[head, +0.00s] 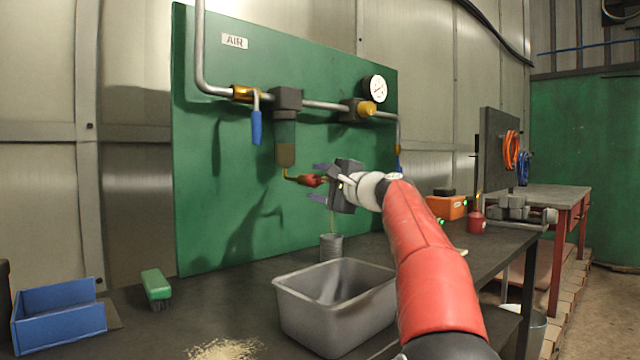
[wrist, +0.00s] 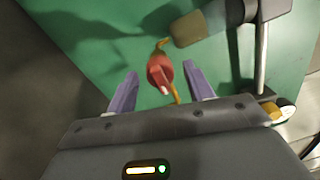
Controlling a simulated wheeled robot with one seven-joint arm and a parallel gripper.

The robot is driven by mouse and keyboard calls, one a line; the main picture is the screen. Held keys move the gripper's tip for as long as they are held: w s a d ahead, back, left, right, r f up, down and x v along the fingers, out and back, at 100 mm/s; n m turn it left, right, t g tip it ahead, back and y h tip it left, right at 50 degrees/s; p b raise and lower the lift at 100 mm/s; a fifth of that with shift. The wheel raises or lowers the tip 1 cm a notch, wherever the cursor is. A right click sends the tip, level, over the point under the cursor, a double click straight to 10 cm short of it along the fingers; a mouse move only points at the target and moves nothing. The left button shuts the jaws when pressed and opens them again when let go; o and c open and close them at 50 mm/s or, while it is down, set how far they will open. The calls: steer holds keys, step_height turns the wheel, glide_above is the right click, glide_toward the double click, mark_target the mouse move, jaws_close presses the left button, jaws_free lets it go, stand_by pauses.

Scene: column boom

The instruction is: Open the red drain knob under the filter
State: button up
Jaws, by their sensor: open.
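The red drain knob (head: 308,180) sits on a short brass pipe below the filter bowl (head: 286,146), which hangs on the green panel and holds brownish liquid at its bottom. My gripper (head: 314,183) is at the knob from the right, its two purple fingers above and below it. In the wrist view the knob (wrist: 159,71) lies between the open fingers of my gripper (wrist: 160,70), with a gap on each side. The filter bowl (wrist: 189,29) is just beyond. A thin pale line runs down below my gripper towards a grey ribbed can (head: 331,247); I cannot tell whether it is tube or liquid.
A grey metal tub (head: 300,301) stands on the dark bench below my arm. A blue-handled valve (head: 256,127) and a pressure gauge (head: 375,89) are on the pipe above. A green brush (head: 156,288) and a blue bin (head: 60,318) are at the left.

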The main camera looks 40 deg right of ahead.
steer(key=s+d+b, duration=0.1)
steer(key=s+b, duration=0.2)
steer(key=s, duration=0.4)
steer(key=shift+s+f, duration=0.25)
steer(key=shift+s, duration=0.1)
